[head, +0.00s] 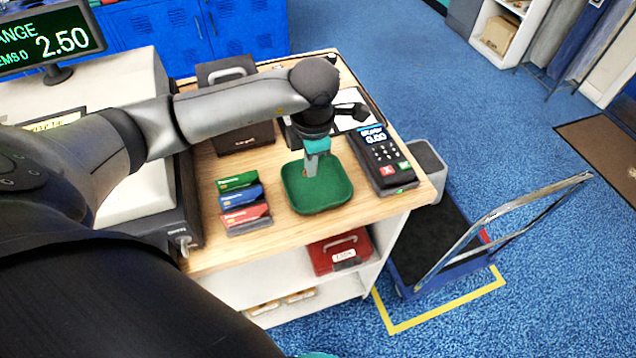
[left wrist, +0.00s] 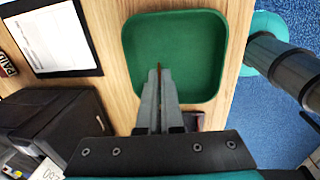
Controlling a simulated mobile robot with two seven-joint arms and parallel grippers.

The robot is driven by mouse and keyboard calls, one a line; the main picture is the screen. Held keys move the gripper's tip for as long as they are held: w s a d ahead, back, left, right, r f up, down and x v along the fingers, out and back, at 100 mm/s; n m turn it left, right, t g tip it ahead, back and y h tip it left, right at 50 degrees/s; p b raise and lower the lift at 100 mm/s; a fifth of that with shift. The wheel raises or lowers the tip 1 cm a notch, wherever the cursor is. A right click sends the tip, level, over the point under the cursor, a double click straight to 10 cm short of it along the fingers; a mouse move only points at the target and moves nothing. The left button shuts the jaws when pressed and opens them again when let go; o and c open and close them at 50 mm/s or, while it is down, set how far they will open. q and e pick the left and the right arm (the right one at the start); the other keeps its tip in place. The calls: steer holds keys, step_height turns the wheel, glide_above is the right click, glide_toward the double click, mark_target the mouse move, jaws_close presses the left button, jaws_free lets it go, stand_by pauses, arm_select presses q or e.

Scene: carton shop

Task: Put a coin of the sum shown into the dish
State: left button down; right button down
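In the left wrist view the same dish (left wrist: 200,50) lies beyond the fingertips. A thin brown edge, which looks like a coin (left wrist: 159,69), shows between the fingertips of my left gripper (left wrist: 160,75); its value cannot be read. I see no coin lying in the visible part of the dish. My right gripper is not in view.
A card terminal (head: 382,160) stands right of the dish. Several card packs (head: 243,204) lie to its left. A dark box (head: 243,138) stands behind. A trolley (head: 440,262) stands on the floor to the right.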

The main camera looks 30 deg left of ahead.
mark_target(314, 190)
arm_select(q)
steer(key=c, duration=1)
jaws_free()
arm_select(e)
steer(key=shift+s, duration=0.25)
arm_select(q)
step_height(314, 190, up, 15)
steer(key=s+d, duration=0.1)
steer(key=shift+s+d+p, duration=0.2)
steer(key=shift+d+p, duration=0.1)
steer(key=shift+p, duration=0.05)
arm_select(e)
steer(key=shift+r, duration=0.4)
arm_select(q)
steer(key=shift+r, duration=0.2)
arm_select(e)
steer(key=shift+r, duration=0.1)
